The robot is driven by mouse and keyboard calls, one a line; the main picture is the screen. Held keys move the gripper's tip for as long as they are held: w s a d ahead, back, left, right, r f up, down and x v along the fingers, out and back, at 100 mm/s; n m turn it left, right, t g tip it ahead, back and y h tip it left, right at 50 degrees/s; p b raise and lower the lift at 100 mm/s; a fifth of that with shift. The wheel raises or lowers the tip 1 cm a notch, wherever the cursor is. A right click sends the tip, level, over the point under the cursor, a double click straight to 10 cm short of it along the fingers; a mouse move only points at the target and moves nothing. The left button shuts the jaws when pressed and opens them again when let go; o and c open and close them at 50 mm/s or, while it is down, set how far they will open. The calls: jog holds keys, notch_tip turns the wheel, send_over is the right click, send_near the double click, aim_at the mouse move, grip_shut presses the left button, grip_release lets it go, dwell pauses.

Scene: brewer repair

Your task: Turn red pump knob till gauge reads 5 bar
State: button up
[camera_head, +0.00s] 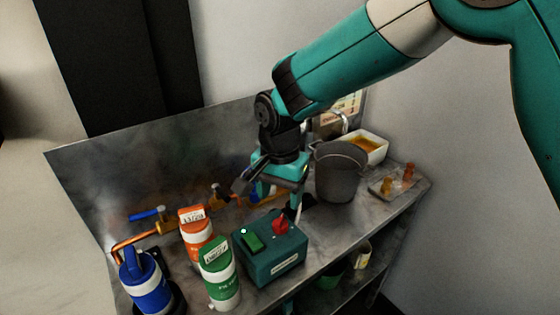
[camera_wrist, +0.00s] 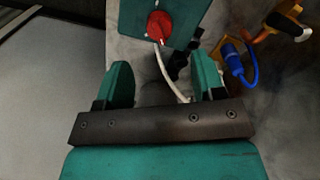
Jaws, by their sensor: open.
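A red knob (camera_head: 281,224) sits on top of a teal box (camera_head: 275,262), beside a green rocker switch (camera_head: 252,242). In the wrist view the red knob (camera_wrist: 160,27) shows near the top, beyond my fingertips, with a light pointer mark on it. My gripper (camera_head: 268,193) is above the bench, behind the box in the head view. In the wrist view my gripper (camera_wrist: 163,82) has its two teal fingers apart with nothing held between them. The knob is apart from the fingers. I cannot make out a gauge in either view.
An orange-labelled bottle (camera_head: 196,228), a green-labelled bottle (camera_head: 219,274) and a blue canister (camera_head: 143,280) stand left of the box. A dark bucket (camera_head: 338,172) and a white tray with amber contents (camera_head: 369,147) stand right. Pipes with a blue-handled valve (camera_head: 147,215) run behind. A pale cable (camera_wrist: 166,72) leaves the box.

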aim_at(280, 219)
notch_tip(280, 219, up, 10)
jog(key=shift+f+b, duration=0.2)
jog(key=shift+b, duration=0.2)
jog(key=s+d+n+y, duration=0.1)
jog(key=s+d+n, duration=0.3)
jog(key=s, duration=0.3)
jog(key=s+d+n+y, duration=0.1)
jog(key=s+d+n, duration=0.3)
jog(key=s, duration=0.4)
jog(key=s+d+r+n+y, duration=0.1)
jog(key=s+d+n+y, duration=0.1)
jog(key=s+d+n, duration=0.2)
jog(key=s+d, duration=0.1)
jog(key=s, duration=0.2)
jog(key=shift+s+d+n, duration=0.15)
jog(key=shift+n, duration=0.15)
jog(key=shift+r, duration=0.1)
